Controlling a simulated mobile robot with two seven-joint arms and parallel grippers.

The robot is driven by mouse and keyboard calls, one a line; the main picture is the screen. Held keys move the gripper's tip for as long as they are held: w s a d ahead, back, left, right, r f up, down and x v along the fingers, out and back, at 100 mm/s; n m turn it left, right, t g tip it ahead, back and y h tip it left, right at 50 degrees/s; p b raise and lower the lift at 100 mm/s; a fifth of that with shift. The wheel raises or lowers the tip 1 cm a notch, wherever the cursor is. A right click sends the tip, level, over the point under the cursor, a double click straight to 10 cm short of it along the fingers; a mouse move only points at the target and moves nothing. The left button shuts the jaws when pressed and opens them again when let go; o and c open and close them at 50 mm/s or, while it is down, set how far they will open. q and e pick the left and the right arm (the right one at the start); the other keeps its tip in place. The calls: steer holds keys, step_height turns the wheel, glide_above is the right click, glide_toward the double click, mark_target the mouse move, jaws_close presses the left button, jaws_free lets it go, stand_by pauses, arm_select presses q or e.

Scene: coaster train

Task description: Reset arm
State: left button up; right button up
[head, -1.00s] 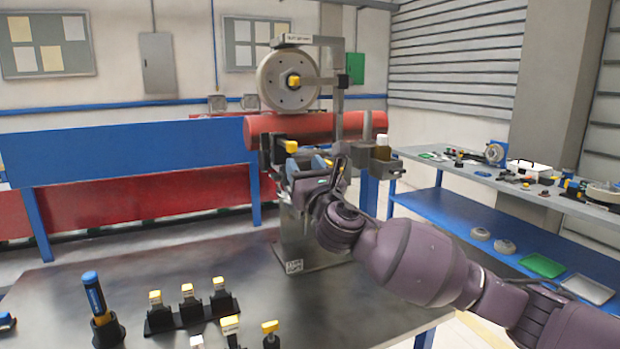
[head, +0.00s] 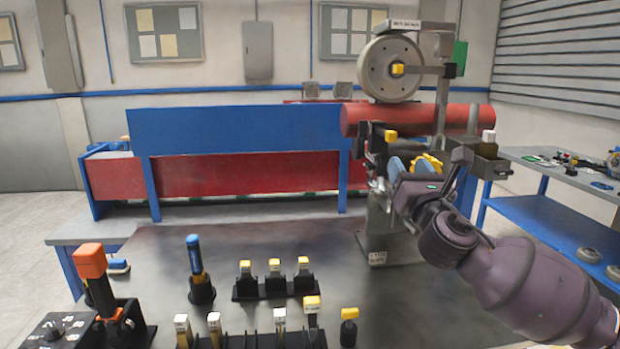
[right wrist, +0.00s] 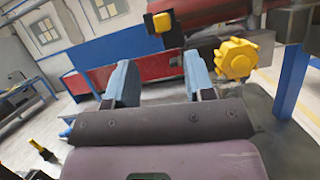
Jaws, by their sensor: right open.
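My right gripper (head: 428,165) is in front of the wheel rig on the right of the bench, its arm coming in from the lower right in the head view. In the right wrist view its two blue-grey fingers (right wrist: 158,84) stand well apart with nothing between them. A yellow knob (right wrist: 236,59) shows just right of the right finger, and a yellow-capped black part (right wrist: 161,22) shows above the gap. The grey wheel (head: 390,68) with a yellow centre stands above the red tube (head: 460,119). I cannot tell whether the gripper touches the rig. My left gripper is out of view.
The dark bench (head: 250,235) holds a blue-handled tool (head: 195,256), a black rack of yellow-capped pieces (head: 275,285), and an orange-topped lever (head: 92,262) at front left. A blue panel (head: 235,130) stands behind.

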steer(key=s+a+f+m+g+y, duration=0.1)
steer(key=s+f+m+g+y, duration=0.2)
steer(key=f+m, duration=1)
steer(key=s+a+f+m+g, duration=0.1)
steer(key=s+f+m+g, duration=0.35)
steer(key=f+m, duration=0.9)
steer(key=s+d+f+m+g+h, duration=0.1)
steer(key=s+d+f+m+h, duration=0.1)
steer(key=s+f, duration=0.9)
steer(key=s+d+f+m+g+h, duration=0.2)
steer(key=s+d+f+m, duration=0.2)
steer(key=s+f, duration=0.8)
steer(key=s+m, duration=0.2)
steer(key=s, duration=0.1)
steer(key=shift+f, duration=0.25)
